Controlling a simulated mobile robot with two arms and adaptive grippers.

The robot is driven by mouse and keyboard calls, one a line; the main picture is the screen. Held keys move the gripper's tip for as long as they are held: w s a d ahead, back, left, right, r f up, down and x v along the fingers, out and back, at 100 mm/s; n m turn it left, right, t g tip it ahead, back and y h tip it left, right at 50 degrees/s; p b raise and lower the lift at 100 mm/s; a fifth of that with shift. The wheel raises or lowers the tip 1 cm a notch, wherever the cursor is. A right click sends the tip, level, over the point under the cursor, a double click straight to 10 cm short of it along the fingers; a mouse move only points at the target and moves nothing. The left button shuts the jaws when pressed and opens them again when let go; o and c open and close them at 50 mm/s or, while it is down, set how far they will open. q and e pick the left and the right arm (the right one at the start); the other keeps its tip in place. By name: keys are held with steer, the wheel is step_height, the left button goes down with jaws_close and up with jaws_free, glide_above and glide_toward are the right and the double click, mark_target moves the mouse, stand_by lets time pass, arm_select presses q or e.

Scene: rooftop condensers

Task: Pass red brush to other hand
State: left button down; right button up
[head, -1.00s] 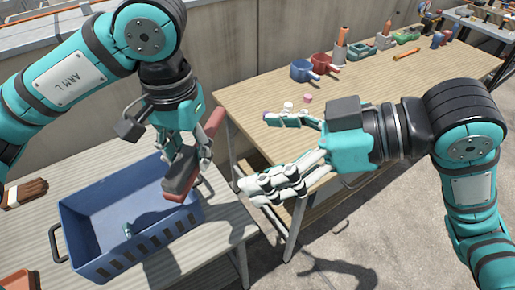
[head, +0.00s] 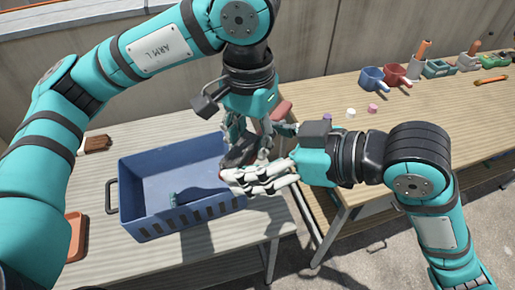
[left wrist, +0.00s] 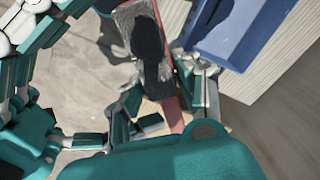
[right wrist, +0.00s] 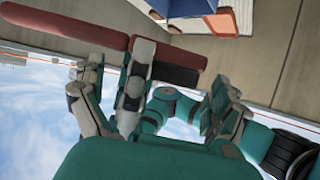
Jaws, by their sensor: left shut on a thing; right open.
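The red brush has a red handle end (head: 283,112) and dark bristles, and is tilted in the head view. My left gripper (head: 250,135) is shut on it, above the blue crate's right end. In the left wrist view the brush (left wrist: 176,115) runs between my left fingers, its grey-dark bristle side towards the camera. My right gripper (head: 262,172) is open, its pale fingers close to the brush and overlapping it. In the right wrist view the brush (right wrist: 70,27) crosses the upper left, partly behind a finger. I cannot tell whether the right fingers touch it.
The blue crate (head: 133,200) stands on the left table with a small teal thing (head: 174,199) inside. A brown brush (head: 97,143) and an orange tray (head: 76,236) are nearby. A gap separates the tables.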

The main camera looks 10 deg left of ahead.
steer(key=shift+a, duration=0.15)
steer(key=shift+c, duration=0.4)
steer(key=c, duration=0.9)
arm_select(q)
steer(key=c, duration=0.8)
jaws_free()
steer(key=shift+c, duration=0.2)
arm_select(e)
steer(key=shift+c, duration=0.5)
